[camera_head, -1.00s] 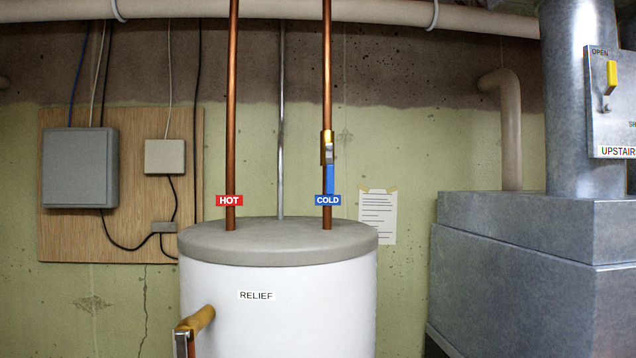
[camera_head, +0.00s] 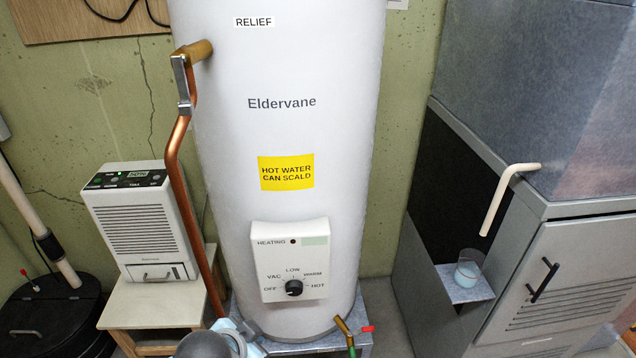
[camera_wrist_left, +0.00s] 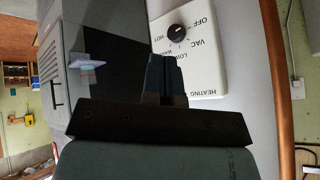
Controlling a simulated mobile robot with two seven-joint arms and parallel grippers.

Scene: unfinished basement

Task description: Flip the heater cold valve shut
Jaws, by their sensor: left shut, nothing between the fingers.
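The white water heater (camera_head: 300,125) stands in the middle of the head view. Its top, the cold pipe and the cold valve are out of this view. The heater's dial panel (camera_head: 290,262) is low on its front. It also shows upside down in the left wrist view (camera_wrist_left: 205,70). My left gripper (camera_wrist_left: 166,58) is shut and empty, in front of the heater near that panel in the wrist view. Part of my left arm (camera_head: 205,345) shows at the bottom of the head view. My right gripper does not show.
A copper relief pipe (camera_head: 176,160) runs down the heater's left side. A dehumidifier (camera_head: 145,220) stands on a wooden stool (camera_head: 160,308) at left. A cup (camera_head: 468,268) sits on a small ledge by the furnace (camera_head: 565,270) at right.

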